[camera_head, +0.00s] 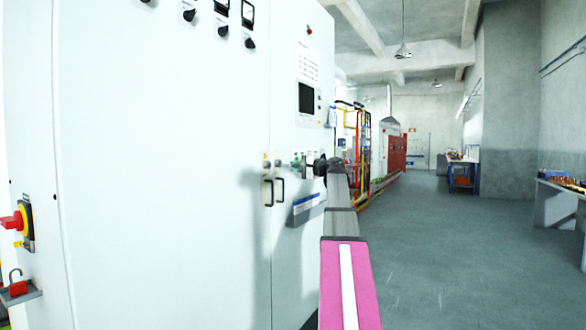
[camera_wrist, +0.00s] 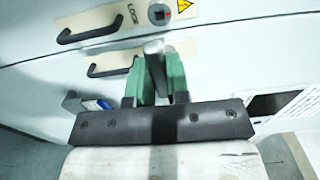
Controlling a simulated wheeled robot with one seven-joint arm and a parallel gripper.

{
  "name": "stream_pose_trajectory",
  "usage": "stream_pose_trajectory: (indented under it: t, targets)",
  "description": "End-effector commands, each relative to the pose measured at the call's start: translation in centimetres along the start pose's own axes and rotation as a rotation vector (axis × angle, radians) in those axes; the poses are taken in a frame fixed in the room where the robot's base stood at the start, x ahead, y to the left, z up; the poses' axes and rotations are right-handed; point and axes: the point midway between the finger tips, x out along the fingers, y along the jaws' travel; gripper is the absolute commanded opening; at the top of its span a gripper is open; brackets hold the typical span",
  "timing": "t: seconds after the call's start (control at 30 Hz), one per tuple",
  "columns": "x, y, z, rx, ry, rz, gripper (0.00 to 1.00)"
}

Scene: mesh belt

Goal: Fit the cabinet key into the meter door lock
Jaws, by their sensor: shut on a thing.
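The meter door lock (camera_wrist: 159,14) is a round dark keyhole piece on a beige plate marked LOCK, near the top of the wrist view. In the head view the same lock plate (camera_head: 265,160) is small, above the door handles. My gripper (camera_wrist: 154,62) has green fingers and is shut on a grey piece, the cabinet key (camera_wrist: 153,47). In the wrist view the key's end shows below the lock, with a gap between them in the picture. In the head view my gripper (camera_head: 299,162) is just right of the lock plate; the key is too small to make out there.
Two dark handles (camera_wrist: 88,33) (camera_wrist: 108,68) sit beside and below the lock. A grey holder with blue contents (camera_head: 305,208) is fixed on the cabinet below my gripper. A red switch (camera_head: 14,221) and red padlock (camera_head: 17,284) are far left. The floor at right is clear.

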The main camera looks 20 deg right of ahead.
Motion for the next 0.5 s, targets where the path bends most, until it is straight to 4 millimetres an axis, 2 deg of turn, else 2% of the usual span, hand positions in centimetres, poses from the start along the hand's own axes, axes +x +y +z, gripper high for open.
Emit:
stream_pose_trajectory:
  t: [0.33,0.5]
  targets:
    - [-0.08,0.03,0.04,0.0,0.001,0.001,0.0]
    - [0.6,0.03,0.0,0.0,0.001,0.001,0.0]
